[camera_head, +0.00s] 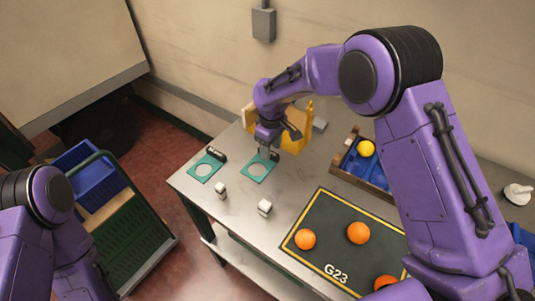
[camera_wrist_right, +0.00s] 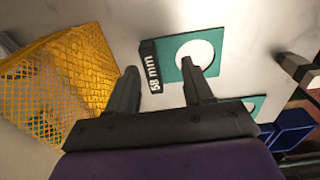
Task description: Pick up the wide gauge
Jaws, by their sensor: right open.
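Two teal square gauges with round holes and black label bars lie on the grey table. The right-hand gauge (camera_head: 247,172) is beneath my right gripper (camera_head: 268,150). In the right wrist view this gauge (camera_wrist_right: 215,42) has a black bar (camera_wrist_right: 151,68) reading "58 mm". My right gripper (camera_wrist_right: 159,72) is open, with the bar showing between its fingertips; contact cannot be told. The left-hand gauge (camera_head: 194,174) lies apart; its label is unreadable. It seems to show partly behind a finger in the wrist view (camera_wrist_right: 258,101). My left gripper is out of view.
A yellow mesh basket (camera_head: 297,128) stands behind my right gripper. Two small pale blocks (camera_head: 220,191) (camera_head: 265,208) lie in front of the gauges. A dark G23 mat (camera_head: 325,227) holds oranges. A divided crate (camera_head: 361,188) holds a yellow ball.

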